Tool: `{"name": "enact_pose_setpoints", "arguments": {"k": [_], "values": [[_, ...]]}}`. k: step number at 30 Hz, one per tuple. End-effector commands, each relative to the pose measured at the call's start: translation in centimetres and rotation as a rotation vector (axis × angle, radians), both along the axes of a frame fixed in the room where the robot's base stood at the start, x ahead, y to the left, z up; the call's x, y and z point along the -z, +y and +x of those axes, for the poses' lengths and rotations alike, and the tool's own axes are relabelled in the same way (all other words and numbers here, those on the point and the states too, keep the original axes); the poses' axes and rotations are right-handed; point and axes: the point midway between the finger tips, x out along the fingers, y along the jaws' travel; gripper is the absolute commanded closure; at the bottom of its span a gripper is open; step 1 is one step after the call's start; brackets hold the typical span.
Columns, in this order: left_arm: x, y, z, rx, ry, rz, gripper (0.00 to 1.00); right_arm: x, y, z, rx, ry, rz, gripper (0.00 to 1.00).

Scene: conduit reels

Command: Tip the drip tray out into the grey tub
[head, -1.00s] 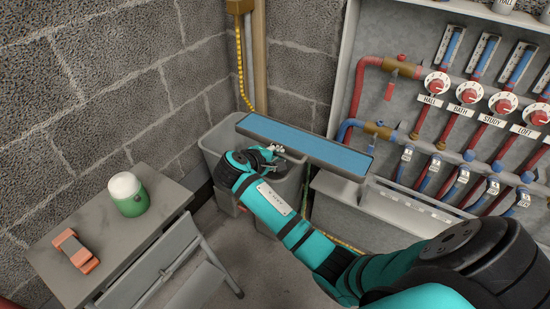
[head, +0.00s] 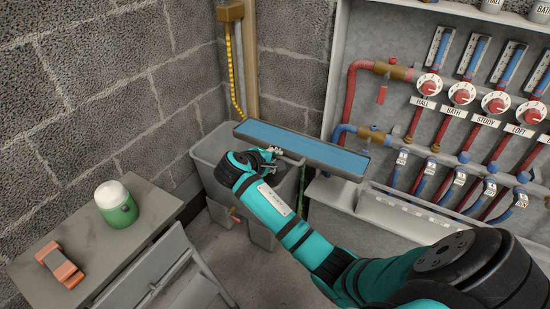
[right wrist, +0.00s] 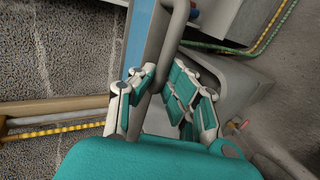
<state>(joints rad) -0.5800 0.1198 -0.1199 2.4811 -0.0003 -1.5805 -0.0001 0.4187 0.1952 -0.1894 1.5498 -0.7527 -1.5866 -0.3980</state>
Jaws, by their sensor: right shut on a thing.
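The drip tray (head: 325,167) is a long, shallow grey tray filled with blue liquid, seen in the head view. It is held up above the grey tub (head: 206,160), with its left part over the tub and its right end reaching past it. My right gripper (head: 272,156) is shut on the bar handle at the tray's near long side. In the right wrist view the fingers (right wrist: 160,92) close around the grey handle bar, beside the tray's wall (right wrist: 150,38). The tub's inside is partly hidden by the tray and my arm. My left gripper is out of view.
A small grey table (head: 60,230) at left bears a green flask with a white lid (head: 116,207) and an orange-brown object (head: 60,265). A pipe manifold cabinet (head: 345,90) stands at right. A block wall and a wooden post (head: 248,60) are behind the tub.

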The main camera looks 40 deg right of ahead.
Motion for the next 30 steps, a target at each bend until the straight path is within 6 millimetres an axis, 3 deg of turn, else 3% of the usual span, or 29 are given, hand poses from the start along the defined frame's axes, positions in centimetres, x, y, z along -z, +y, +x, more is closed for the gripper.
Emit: {"name": "enact_pose_setpoints", "arguments": {"k": [6,11,21,30], "values": [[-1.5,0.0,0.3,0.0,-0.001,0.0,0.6,-1.0,0.0,0.0,-0.005,0.058,-0.026,1.0],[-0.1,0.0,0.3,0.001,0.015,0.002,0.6,-0.5,0.0,0.0,-0.007,0.073,-0.033,1.0],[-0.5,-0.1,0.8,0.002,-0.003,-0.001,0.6,-0.6,0.0,0.0,-0.006,0.079,-0.035,1.0],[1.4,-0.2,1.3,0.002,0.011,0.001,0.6,-0.7,0.0,0.0,-0.008,0.094,-0.042,1.0]]}}
